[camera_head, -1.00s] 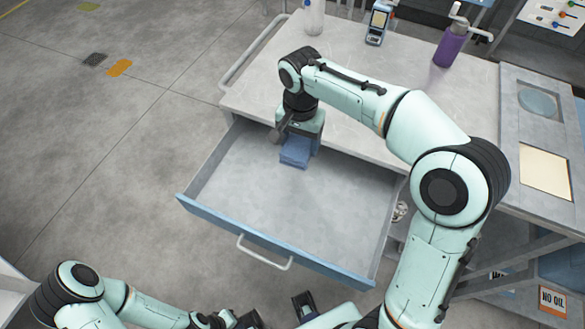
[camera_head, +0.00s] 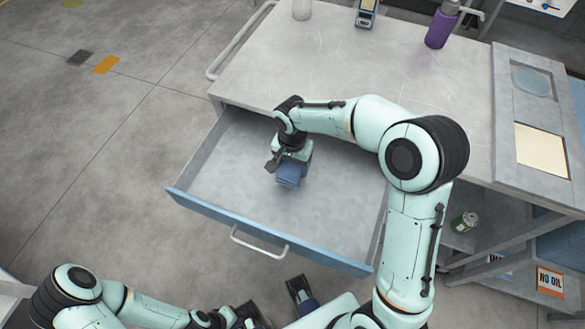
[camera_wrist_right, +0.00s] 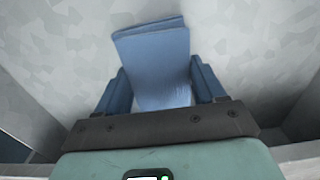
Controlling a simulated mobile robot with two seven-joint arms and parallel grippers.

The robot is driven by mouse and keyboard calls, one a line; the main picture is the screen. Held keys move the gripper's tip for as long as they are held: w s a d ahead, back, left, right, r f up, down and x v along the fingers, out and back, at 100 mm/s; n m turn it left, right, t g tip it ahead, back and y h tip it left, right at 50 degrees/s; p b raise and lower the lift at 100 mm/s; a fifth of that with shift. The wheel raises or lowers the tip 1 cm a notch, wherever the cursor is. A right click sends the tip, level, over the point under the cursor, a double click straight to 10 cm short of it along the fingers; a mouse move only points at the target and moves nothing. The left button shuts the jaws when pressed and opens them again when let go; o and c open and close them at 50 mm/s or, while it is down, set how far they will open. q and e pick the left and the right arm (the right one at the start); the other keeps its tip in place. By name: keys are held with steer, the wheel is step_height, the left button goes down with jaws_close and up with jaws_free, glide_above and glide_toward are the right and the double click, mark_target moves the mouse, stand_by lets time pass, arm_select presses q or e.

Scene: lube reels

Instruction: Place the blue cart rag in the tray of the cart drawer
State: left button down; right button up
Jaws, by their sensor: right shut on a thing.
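The blue cart rag (camera_head: 290,175) is a folded blue cloth block. My right gripper (camera_head: 287,166) is shut on it, inside the outline of the open cart drawer (camera_head: 230,168). In the right wrist view the rag (camera_wrist_right: 158,62) stands out between the two blue fingers, over the drawer's pale grey floor. I cannot tell whether the rag touches that floor. The gripper hides the rag's rear part. The drawer tray is otherwise empty, with a blue front and a white handle.
The cart top (camera_head: 330,70) is above the drawer, with a purple bottle (camera_head: 441,27) and a handheld device (camera_head: 366,12) at the back. A can (camera_head: 464,222) sits on the shelf right of the drawer. Open floor lies to the left.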

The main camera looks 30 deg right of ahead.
mark_target(293, 165)
steer(key=shift+f, duration=1.45)
steer(key=shift+f, duration=0.15)
steer(key=o, duration=0.6)
steer(key=shift+f+b, duration=0.1)
steer(key=shift+b, duration=0.2)
steer(key=o, duration=0.4)
steer(key=shift+o, duration=0.2)
steer(key=shift+r+p, duration=0.3)
steer(key=shift+r, duration=0.3)
step_height(293, 165, up, 11)
steer(key=shift+r+p, duration=0.15)
steer(key=shift+p, duration=0.45)
